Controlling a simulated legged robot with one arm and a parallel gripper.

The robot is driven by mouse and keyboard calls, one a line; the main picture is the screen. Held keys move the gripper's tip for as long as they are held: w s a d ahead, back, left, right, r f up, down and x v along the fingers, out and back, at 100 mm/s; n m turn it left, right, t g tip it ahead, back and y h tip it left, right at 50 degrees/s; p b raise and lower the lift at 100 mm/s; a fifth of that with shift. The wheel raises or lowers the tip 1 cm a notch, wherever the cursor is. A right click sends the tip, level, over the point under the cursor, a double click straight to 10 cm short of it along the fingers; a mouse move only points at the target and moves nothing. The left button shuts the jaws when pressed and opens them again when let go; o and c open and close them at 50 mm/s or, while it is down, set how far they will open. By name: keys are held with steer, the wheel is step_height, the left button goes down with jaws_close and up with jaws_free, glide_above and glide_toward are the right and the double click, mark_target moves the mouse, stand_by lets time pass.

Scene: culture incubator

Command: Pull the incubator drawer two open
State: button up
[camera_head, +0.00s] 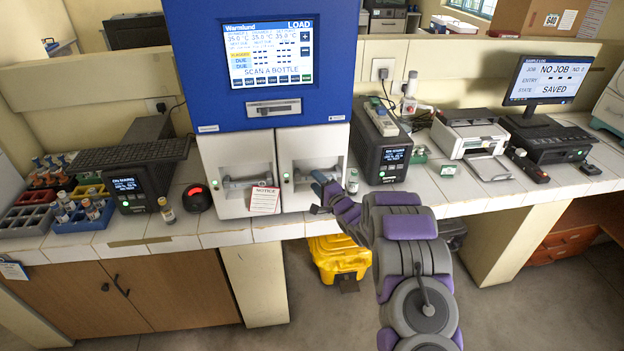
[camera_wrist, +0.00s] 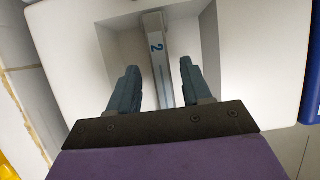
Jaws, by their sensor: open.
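The incubator (camera_head: 265,60) is a tall blue and white unit with two white drawers side by side at its base. Drawer two (camera_head: 325,139) is the right one and looks shut. Its recessed grey handle (camera_wrist: 156,48), marked with a blue 2, shows in the wrist view. My gripper (camera_head: 322,186) is at the front of this drawer. In the wrist view my gripper (camera_wrist: 158,82) is open, with one finger on each side of the handle bar. Gaps show between the bar and both fingers. My fingers partly hide the handle in the head view.
The left drawer (camera_head: 235,150) has its own handle, with a notice card (camera_head: 265,201) hanging near it. A small vial (camera_head: 352,181) stands just right of my gripper. A yellow bin (camera_head: 338,256) sits under the counter. The floor in front is mostly clear.

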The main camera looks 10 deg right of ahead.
mark_target(313, 179)
steer(key=shift+x, duration=1.75)
steer(key=shift+c, duration=0.4)
steer(key=shift+f, duration=0.1)
jaws_close()
